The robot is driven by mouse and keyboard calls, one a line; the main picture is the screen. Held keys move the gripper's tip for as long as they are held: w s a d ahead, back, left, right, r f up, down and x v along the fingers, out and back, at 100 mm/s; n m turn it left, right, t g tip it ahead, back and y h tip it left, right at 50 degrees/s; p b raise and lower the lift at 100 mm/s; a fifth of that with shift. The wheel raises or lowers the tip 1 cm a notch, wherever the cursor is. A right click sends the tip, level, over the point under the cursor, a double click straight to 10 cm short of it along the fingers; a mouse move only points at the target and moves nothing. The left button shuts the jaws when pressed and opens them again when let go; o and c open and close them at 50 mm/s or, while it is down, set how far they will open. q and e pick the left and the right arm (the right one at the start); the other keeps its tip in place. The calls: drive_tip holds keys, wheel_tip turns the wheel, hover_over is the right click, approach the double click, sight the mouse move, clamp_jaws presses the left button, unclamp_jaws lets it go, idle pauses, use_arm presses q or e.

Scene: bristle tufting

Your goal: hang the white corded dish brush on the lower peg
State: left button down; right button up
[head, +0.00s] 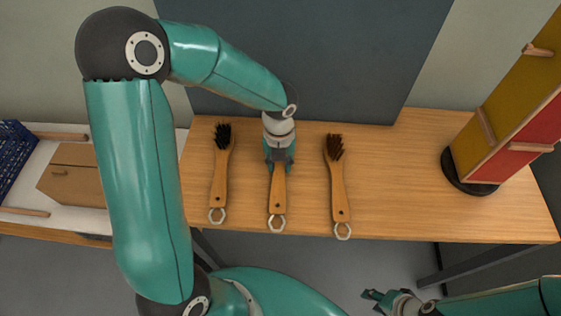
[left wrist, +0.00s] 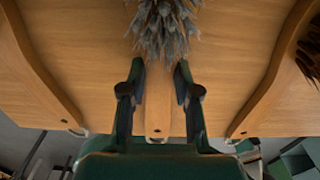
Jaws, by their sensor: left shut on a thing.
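Three wooden brushes lie side by side on the table, each with a pale hexagonal loop at its near end. The left brush (head: 219,177) has black bristles and the right brush (head: 337,180) dark brown ones. The middle brush (head: 278,192) has grey bristles in the left wrist view (left wrist: 163,28); in the head view my gripper hides them. My left gripper (head: 279,168) is shut on the middle brush's handle, one finger on each side. I cannot tell if that brush is clear of the table. My right gripper (head: 374,301) is empty and looks open, low in front of the table.
A yellow and red panel stand (head: 508,110) with wooden pegs, one high (head: 537,50) and others lower (head: 487,125), rises on a black base (head: 463,175) at the right. A blue basket (head: 14,157) and cardboard box (head: 75,176) are at the left. Table right of the brushes is clear.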

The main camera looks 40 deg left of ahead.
sight(280, 166)
use_arm(q)
drive_tip(key=shift+f, duration=0.15)
drive_tip(key=c, duration=0.8)
unclamp_jaws()
drive_tip(key=shift+f, duration=0.1)
drive_tip(key=shift+b, duration=0.55)
wheel_tip(280, 166, up, 17)
drive_tip(key=shift+d+f+p, duration=0.1)
drive_tip(key=shift+p, duration=0.6)
